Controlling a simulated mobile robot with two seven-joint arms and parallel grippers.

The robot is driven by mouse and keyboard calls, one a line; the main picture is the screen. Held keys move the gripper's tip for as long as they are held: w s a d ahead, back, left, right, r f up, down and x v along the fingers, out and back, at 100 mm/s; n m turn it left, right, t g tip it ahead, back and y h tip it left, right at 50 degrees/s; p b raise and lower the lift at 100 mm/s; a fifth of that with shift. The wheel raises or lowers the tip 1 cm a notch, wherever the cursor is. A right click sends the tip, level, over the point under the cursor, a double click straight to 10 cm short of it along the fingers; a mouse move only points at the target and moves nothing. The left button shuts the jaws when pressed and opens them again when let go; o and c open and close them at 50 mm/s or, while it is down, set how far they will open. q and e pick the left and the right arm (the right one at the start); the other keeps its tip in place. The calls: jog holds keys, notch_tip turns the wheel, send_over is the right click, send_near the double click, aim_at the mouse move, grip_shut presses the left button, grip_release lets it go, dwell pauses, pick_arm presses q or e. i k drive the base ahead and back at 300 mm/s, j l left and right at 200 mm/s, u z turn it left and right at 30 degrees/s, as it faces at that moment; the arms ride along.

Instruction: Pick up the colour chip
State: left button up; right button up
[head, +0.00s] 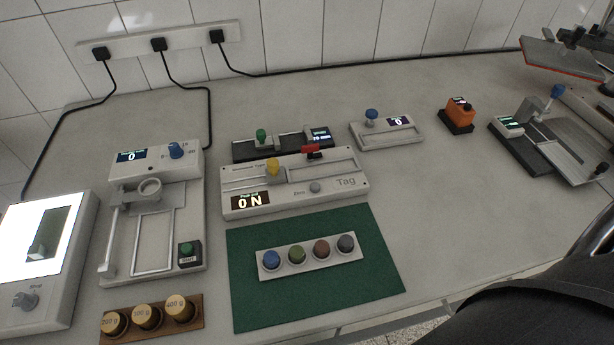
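A white holder (310,271) lies on a dark green mat (247,304). It carries several round chips or knobs in a row: blue (271,259), green (297,253), brown (321,248) and dark grey (346,243). Each sits upright in its own round seat. I cannot tell which one is the colour chip. Neither of my grippers shows in the head view.
Left are a white device (190,222), a bright-screened box (70,290) and a wooden block (193,322) with brass weights. An orange device (460,115) stands back right. The bench right of the mat is clear.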

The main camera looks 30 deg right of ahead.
aim_at(297, 252)
jog(key=z, duration=0.9)
